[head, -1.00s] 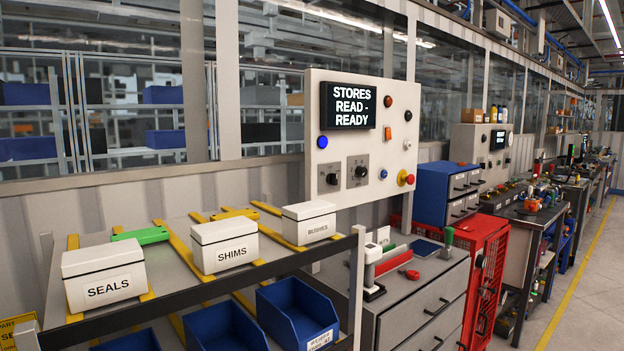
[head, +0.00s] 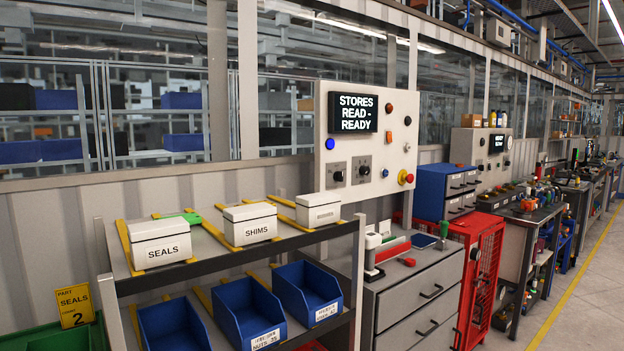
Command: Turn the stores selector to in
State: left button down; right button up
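The stores panel (head: 370,112) is a pale upright board on the wall, right of centre in the head view. Its black display (head: 353,112) reads "STORES READ - READY". Below the display are two dark rotary selectors on grey plates, a left one (head: 337,175) and a right one (head: 362,169). Their labels are too small to read, so I cannot tell which is the stores selector or where either points. Neither of my grippers is in view.
A shelf rack with white boxes marked SEALS (head: 160,243) and SHIMS (head: 250,224) and several blue bins (head: 247,312) stands before the panel's left side. A grey drawer cabinet (head: 415,300) stands below the panel. Clear floor (head: 575,300) lies at right.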

aim_at(338, 176)
jog(key=u, duration=0.05)
jog(key=k, duration=0.25)
jog(key=z, duration=0.25)
jog(key=i, duration=0.7)
jog(key=u, duration=0.25)
jog(key=k, duration=0.7)
jog(key=z, duration=0.35)
jog(key=i, duration=0.85)
jog(key=u, duration=1)
